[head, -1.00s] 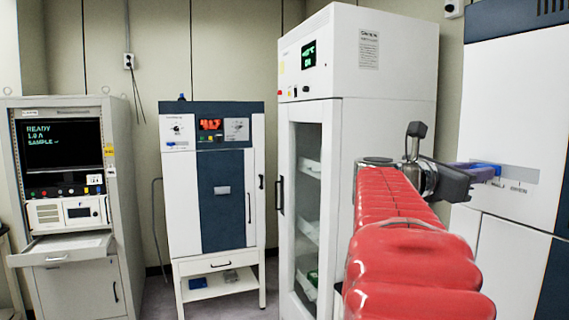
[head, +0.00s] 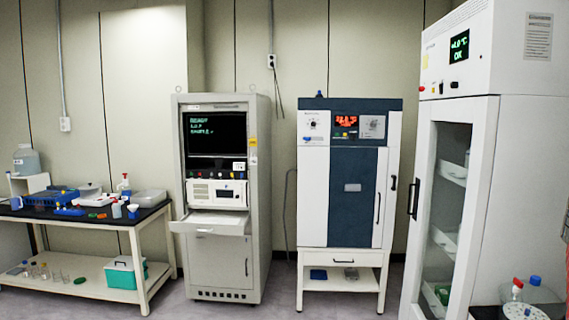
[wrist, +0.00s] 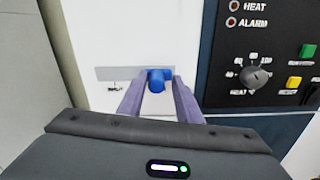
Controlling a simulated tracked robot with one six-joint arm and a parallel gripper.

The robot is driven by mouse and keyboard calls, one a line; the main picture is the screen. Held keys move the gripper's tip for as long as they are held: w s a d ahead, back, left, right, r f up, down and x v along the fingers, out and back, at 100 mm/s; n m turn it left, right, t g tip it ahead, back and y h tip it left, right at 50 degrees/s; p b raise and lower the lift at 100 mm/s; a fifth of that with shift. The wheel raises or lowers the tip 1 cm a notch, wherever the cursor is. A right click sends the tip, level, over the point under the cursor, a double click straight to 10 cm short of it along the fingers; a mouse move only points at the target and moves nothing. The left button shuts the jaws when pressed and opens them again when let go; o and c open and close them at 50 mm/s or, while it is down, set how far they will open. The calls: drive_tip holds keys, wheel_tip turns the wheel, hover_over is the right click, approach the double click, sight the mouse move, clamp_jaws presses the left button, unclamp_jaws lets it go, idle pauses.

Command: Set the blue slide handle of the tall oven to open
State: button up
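The blue slide handle (wrist: 156,80) shows in the wrist view on a grey strip (wrist: 118,73) on the white front of the tall oven (wrist: 150,35). It stands near the right end of the strip. A small label below the strip is too small to read. My gripper (wrist: 160,84) has its two purple fingers on either side of the handle. The left finger is close to it, and a narrow gap shows at the right finger. Contact cannot be made out. The head view now shows neither my gripper nor this handle.
A dark control panel (wrist: 262,45) with a knob and lit buttons is right of the handle. The head view shows a glass-door cabinet (head: 490,180), a smaller blue-and-white oven (head: 310,200), a grey instrument rack (head: 262,200) and a laden bench (head: 85,224). Grey floor lies between.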

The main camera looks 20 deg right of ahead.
drive_tip(key=shift+o, duration=0.5)
wheel_tip(320, 180, up, 10)
drive_tip(key=shift+f, duration=0.1)
idle(0.4)
drive_tip(key=shift+w, duration=0.1)
